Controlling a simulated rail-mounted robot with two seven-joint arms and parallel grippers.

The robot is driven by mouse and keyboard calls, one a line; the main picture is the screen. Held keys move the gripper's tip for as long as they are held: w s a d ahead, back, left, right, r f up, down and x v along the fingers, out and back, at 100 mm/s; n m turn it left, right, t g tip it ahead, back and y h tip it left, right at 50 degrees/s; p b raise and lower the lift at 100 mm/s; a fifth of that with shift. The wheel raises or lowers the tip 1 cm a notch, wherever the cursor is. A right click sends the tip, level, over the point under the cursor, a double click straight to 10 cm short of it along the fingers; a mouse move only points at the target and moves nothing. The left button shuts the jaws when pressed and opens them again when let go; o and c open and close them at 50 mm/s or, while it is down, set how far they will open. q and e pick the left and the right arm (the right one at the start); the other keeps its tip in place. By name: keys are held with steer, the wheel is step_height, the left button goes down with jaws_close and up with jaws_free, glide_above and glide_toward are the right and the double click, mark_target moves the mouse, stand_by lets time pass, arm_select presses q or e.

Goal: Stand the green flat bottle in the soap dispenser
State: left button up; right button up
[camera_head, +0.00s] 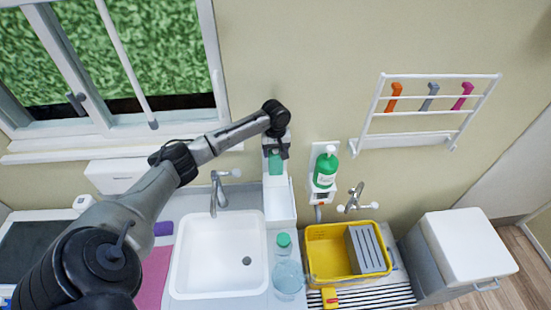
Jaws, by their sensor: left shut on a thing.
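The green flat bottle (276,164) is at the upper end of a tall white housing on the wall, which looks like the soap dispenser (280,205). My left gripper (276,145) is shut on the top of the bottle from above. The bottle looks roughly upright. I cannot tell whether its base rests on anything inside the housing or hangs free. The gripper partly hides the bottle's top. My right gripper is not in view.
A green bottle with a white cap (325,168) sits in a wall holder just to the right. Below are a white sink (190,265), a clear bottle with a green cap (287,270) and a yellow tub (322,240). A wall rack (430,135) hangs at the upper right.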

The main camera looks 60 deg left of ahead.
arm_select(q)
steer(key=shift+f, duration=2.2)
steer(key=o, duration=1.4)
step_height(320, 180, up, 11)
steer(key=shift+f+b, duration=0.1)
steer(key=shift+b, duration=0.35)
steer(key=shift+r, duration=0.7)
